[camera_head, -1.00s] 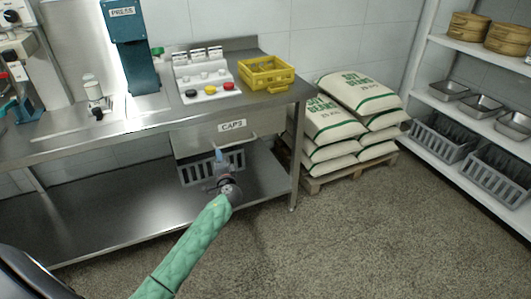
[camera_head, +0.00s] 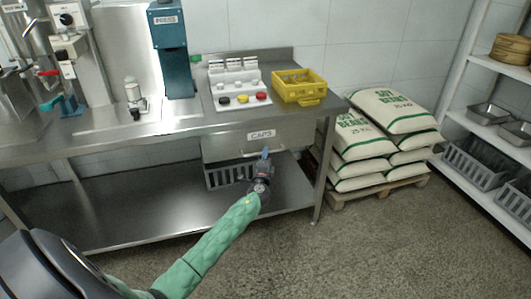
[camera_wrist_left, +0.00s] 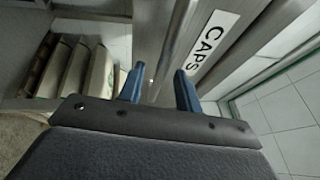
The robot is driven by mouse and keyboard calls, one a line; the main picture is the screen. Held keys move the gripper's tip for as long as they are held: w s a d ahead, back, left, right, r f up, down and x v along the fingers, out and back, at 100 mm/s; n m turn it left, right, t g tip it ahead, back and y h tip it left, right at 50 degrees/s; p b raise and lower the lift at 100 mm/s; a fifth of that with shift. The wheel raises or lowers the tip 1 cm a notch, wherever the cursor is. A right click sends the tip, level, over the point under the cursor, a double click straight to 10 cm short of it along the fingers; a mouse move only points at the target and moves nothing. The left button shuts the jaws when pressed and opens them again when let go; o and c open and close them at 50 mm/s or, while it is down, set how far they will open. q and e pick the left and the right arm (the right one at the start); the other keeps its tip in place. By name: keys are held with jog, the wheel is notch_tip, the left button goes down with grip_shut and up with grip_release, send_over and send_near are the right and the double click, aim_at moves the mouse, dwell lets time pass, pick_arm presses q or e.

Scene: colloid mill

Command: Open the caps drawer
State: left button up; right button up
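The caps drawer (camera_head: 225,147) is a grey metal front under the right part of the steel table, with a white "CAPS" label (camera_head: 261,135). It looks shut. My left gripper (camera_head: 265,154) is in front of the drawer, just below the label. In the left wrist view its two blue fingers (camera_wrist_left: 160,86) are apart, pointing at the drawer's metal front (camera_wrist_left: 225,62). A narrow metal edge runs between them; I cannot tell whether it is the handle or whether a finger touches it. The label (camera_wrist_left: 212,42) lies just beyond the right finger. My right gripper is not in view.
The steel table (camera_head: 160,127) holds a blue press (camera_head: 172,50), a button panel (camera_head: 240,97) and a yellow crate (camera_head: 300,99). A grey basket (camera_head: 228,177) sits on the lower shelf. Soybean sacks (camera_head: 365,140) stand on a pallet at the right. The floor in front is clear.

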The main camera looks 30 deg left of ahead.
pick_arm(q)
jog(key=shift+x, duration=1.15)
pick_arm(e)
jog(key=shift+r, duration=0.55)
pick_arm(q)
jog(key=shift+c, duration=0.4)
grip_shut()
